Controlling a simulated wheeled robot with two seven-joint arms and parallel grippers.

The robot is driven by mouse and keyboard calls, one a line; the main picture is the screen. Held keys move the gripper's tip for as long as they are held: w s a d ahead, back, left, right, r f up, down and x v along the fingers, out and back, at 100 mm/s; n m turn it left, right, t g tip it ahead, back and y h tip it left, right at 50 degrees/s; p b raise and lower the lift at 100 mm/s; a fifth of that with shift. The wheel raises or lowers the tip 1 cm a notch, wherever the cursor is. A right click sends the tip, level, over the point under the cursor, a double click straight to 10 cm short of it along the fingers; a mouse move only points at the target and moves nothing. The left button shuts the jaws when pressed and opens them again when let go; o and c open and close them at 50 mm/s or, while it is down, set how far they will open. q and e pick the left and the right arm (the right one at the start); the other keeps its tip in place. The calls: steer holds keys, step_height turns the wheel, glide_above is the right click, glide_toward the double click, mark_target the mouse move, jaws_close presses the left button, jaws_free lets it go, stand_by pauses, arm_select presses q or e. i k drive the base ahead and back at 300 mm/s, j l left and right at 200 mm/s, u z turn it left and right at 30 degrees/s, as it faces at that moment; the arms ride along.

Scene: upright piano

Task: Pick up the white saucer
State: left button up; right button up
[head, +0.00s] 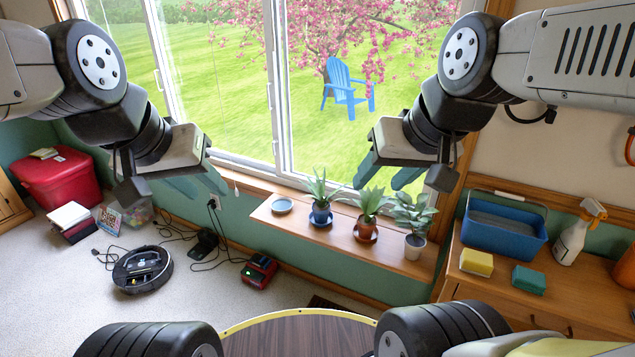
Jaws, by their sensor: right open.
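A small round pale saucer (283,205) lies empty at the left end of the wooden shelf (335,242) under the window. It looks bluish-white, and I see no other clearly white saucer. My left gripper (197,184) hangs in the air left of the saucer, its teal fingers apart and empty. Neither gripper touches the saucer.
Beside the saucer stand plants in a blue pot (321,213), a terracotta pot (366,228) and a white pot (414,246). A counter at right holds a blue tub (503,230), sponges and a spray bottle (578,235). A round table edge (300,316) is in front.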

mark_target(280, 204)
steer(key=z, duration=0.4)
steer(key=l+z, duration=0.1)
steer(key=z, duration=0.3)
steer(key=i+z, duration=0.1)
steer(key=z, duration=0.25)
steer(key=l+z, duration=0.1)
steer(key=z, duration=0.3)
steer(key=u, duration=1.8)
steer(key=i+u, duration=0.2)
steer(key=i, duration=0.45)
steer(key=i+l+u, duration=0.25)
steer(key=i, duration=0.45)
